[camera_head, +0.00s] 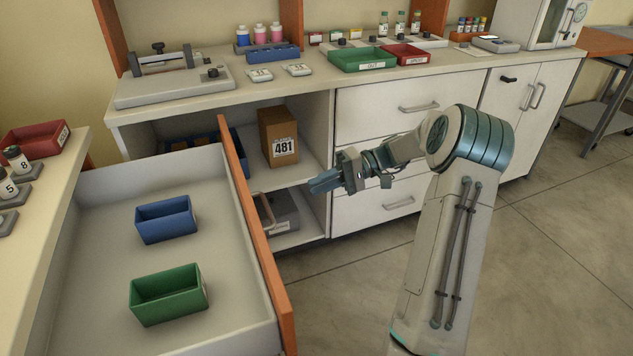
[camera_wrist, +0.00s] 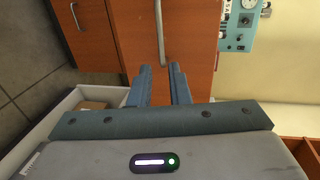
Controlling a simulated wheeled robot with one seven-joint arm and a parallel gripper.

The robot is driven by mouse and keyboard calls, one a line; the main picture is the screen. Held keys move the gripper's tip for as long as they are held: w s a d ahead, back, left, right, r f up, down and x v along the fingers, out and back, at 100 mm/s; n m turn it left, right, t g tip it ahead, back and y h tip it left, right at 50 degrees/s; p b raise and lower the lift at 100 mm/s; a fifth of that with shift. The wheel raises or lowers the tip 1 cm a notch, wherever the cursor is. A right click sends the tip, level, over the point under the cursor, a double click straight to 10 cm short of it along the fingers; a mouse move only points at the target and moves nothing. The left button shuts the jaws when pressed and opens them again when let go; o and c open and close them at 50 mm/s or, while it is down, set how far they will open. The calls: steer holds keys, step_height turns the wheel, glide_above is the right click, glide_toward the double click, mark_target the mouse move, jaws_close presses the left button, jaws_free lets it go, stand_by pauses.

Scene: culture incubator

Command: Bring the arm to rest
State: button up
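My arm reaches up from the lower right of the head view and bends left. My gripper (camera_head: 324,183) hangs in the air in front of the white counter cabinet, just right of its open shelf bay. In the wrist view, my gripper (camera_wrist: 160,72) shows two blue-grey fingers with a gap between them and nothing held. An orange-brown cabinet front (camera_wrist: 195,50) with a long handle lies beyond the fingers. No contact between the gripper and anything else is visible.
An open drawer (camera_head: 215,185) holds a blue bin (camera_head: 166,222) and a green bin (camera_head: 168,296); its orange front (camera_head: 255,235) stands left of my gripper. A cardboard box (camera_head: 278,135) and a grey case (camera_head: 283,212) sit in the shelf bay. The floor (camera_head: 540,260) at right is clear.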

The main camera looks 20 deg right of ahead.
steer(key=s+a+r+g+h+p, duration=0.2)
steer(key=s+a+r+h+p, duration=0.6)
steer(key=s+r+p, duration=0.3)
steer(key=s+r+t+h+p, duration=0.5)
steer(key=s+r+h+p, duration=0.2)
steer(key=s+r+p, duration=0.5)
step_height(320, 180, up, 4)
steer(key=shift+s+d+m+t+h, duration=0.3)
steer(key=shift+s+d+m, duration=0.1)
steer(key=shift+s, duration=0.55)
steer(key=shift+a, duration=0.2)
